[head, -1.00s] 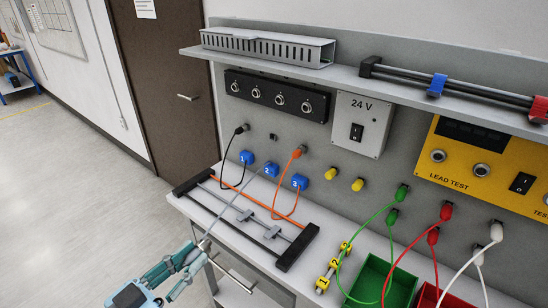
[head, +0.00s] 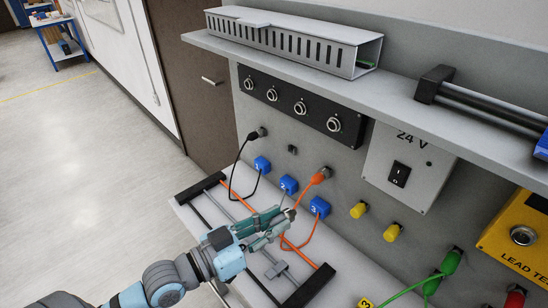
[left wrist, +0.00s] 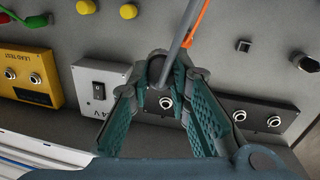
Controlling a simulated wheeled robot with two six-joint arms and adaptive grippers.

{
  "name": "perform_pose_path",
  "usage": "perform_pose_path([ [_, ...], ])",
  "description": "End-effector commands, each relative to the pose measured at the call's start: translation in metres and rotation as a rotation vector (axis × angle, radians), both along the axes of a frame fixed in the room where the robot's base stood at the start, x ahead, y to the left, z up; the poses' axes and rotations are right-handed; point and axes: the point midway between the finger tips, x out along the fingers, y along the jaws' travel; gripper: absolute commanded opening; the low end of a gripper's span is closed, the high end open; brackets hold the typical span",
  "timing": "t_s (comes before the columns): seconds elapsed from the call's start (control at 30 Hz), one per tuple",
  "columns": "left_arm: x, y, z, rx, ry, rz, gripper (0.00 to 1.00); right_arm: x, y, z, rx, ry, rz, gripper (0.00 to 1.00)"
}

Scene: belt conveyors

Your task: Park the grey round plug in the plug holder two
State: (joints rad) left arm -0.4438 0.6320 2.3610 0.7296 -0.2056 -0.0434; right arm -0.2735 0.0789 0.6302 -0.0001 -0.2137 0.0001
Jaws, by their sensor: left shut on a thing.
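My left gripper (head: 284,220) reaches in from the left over the worktop, in front of the blue blocks marked 2 (head: 288,185) and 3 (head: 319,207). It is shut on the grey round plug, which the fingers mostly hide. In the left wrist view the gripper (left wrist: 160,90) has the grey plug (left wrist: 157,70) between its fingertips. A small dark empty holder (head: 292,150) sits on the wall between the black plug (head: 257,133) and the orange plug (head: 322,175). It shows in the left wrist view too (left wrist: 243,46), apart from the gripper. I see no number on it.
An orange lead (head: 303,240) hangs close beside the gripper. A slotted frame with dark end bars (head: 307,288) lies on the worktop below. Yellow plugs (head: 358,210), the 24 V box (head: 409,165) and a shelf (head: 330,80) are on the wall.

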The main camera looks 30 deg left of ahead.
Motion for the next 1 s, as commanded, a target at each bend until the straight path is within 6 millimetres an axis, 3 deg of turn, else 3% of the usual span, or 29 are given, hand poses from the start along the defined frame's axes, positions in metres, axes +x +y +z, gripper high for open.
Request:
perform_pose_path([
  [0.1,0.028,0.026,-0.018,-0.139,0.057,0.047,0.00,-0.009,0.000,-0.009,0.000,0.015,0.000,0.45],
  [0.2,0.059,0.056,-0.023,-0.304,0.123,0.085,0.00,-0.025,-0.001,-0.015,-0.001,0.041,-0.001,0.45],
  [0.43,0.131,0.105,-0.012,-0.581,0.245,0.146,0.00,-0.030,-0.001,-0.023,-0.001,0.049,-0.002,0.45],
  [0.53,0.152,0.111,-0.013,-0.616,0.273,0.161,0.00,-0.034,-0.001,-0.024,-0.001,0.056,-0.001,0.45],
  [0.7,0.177,0.104,-0.018,-0.619,0.283,0.162,0.00,-0.039,-0.001,-0.026,-0.001,0.062,-0.002,0.45],
  [1.0,0.208,0.093,-0.020,-0.616,0.284,0.163,0.00,-0.012,-0.001,-0.033,-0.001,0.018,0.000,0.45],
])
